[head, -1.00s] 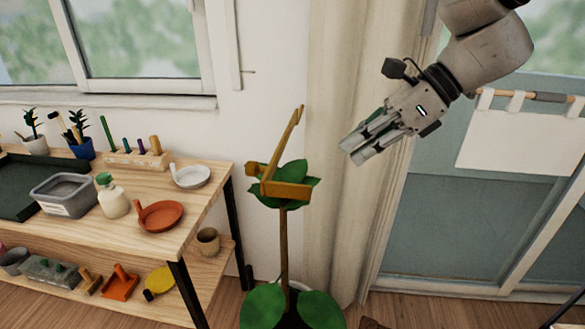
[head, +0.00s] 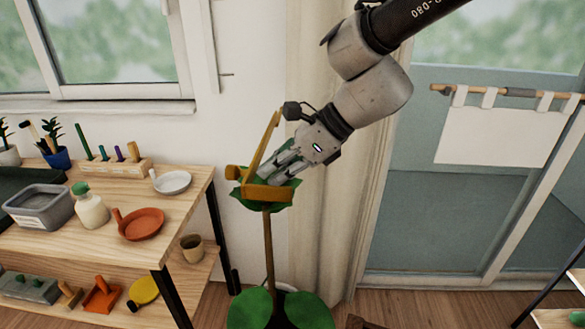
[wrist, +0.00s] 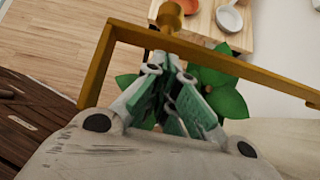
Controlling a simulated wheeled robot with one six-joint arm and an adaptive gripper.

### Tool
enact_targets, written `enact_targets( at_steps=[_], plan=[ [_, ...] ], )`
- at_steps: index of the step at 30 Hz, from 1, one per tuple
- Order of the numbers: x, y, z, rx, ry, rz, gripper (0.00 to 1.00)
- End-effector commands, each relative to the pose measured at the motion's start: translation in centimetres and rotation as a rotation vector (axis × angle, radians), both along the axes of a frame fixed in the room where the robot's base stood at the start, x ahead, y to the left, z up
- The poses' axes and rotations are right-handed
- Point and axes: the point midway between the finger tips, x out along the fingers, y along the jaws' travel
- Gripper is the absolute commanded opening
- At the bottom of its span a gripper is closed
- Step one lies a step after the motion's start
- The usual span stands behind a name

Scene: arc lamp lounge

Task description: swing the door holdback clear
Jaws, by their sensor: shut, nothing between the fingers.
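The door holdback is a yellow-brown angular bar (head: 266,192) with a knob at its left end and a long arm slanting up. It stands in front of the cream wall, and the leafy plant (head: 268,236) shows behind and below it. My gripper (head: 276,177) is shut and empty, with its fingers close by the bar's inner side. In the wrist view the holdback (wrist: 96,68) frames my fingers (wrist: 160,70) on the left and top, with its knob beyond the fingertips. I cannot tell whether they touch.
A wooden shelf unit (head: 190,205) on the left holds a grey tub (head: 40,208), a white bottle (head: 90,206), an orange dish (head: 142,222) and a white dish (head: 172,182). A glazed door with a hanging white cloth (head: 498,136) is at the right. Open floor shows below the door.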

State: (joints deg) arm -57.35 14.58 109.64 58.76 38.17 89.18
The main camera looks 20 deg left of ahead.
Motion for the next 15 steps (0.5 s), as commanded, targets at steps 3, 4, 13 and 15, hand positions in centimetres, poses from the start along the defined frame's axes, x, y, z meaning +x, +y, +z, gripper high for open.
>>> enact_targets(
  at_steps=[3, 4, 13, 15],
  plan=[
    [-0.1, 0.3, 0.0, 0.0, 0.0, 0.0, 0.0],
    [-0.1, 0.3, 0.0, 0.0, 0.0, 0.0, 0.0],
    [-0.2, 0.6, 0.0, 0.0, -0.001, 0.001, 0.0],
    [-0.5, 1.3, 0.0, 0.0, -0.001, 0.002, 0.0]
  ],
)
